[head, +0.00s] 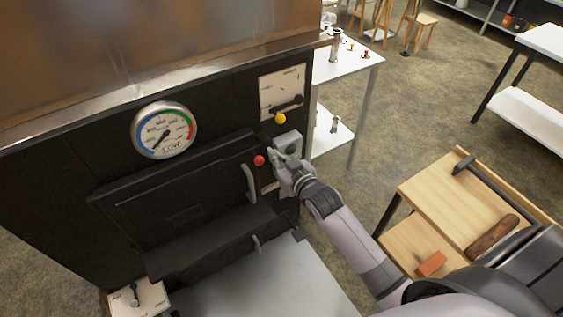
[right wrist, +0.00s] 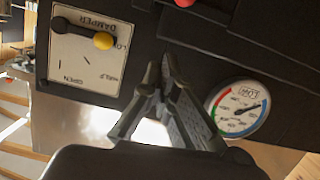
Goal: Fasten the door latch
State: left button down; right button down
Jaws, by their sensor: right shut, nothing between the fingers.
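The dark firebox door (head: 160,200) is on the evaporator front, with a pale curved handle (head: 249,183) at its right side. It looks flat to the front, but I cannot tell if it is fully closed. A red knob (head: 259,160) sits at the door's upper right corner; it may be the latch's knob, and the latch itself is not clear. The red knob also shows at the top edge of the right wrist view (right wrist: 185,3). My right gripper (head: 274,154) is shut and empty, just right of the red knob. My left gripper is out of view.
A grey box (head: 287,143) is beside my right gripper. Above are the damper plate (head: 283,87) with its yellow knob (head: 280,118) and a round gauge (head: 164,130). A wooden bench (head: 440,200) holds tools at right; a white table (head: 350,65) stands behind.

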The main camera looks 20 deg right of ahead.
jog(key=v, duration=0.3)
jog(key=shift+w+r, duration=0.1)
dwell(0.4)
jog(key=s+f+g+h+b, duration=0.1)
jog(key=s+f+g, duration=0.2)
jog(key=s+f, duration=0.85)
jog(key=s+f+g+b, duration=0.15)
jog(key=f+g, duration=0.25)
jog(key=f, duration=1.7)
jog(key=s+f+g, duration=0.2)
jog(key=s+f, duration=0.4)
jog(key=s, duration=0.5)
jog(key=s+f+g, duration=0.2)
jog(key=s+f, duration=0.4)
jog(key=s, duration=0.5)
jog(key=s+f+g, duration=0.3)
jog(key=s+f, duration=0.4)
jog(key=s, duration=0.5)
jog(key=shift+d+h, duration=0.25)
jog(key=shift+h, duration=0.05)
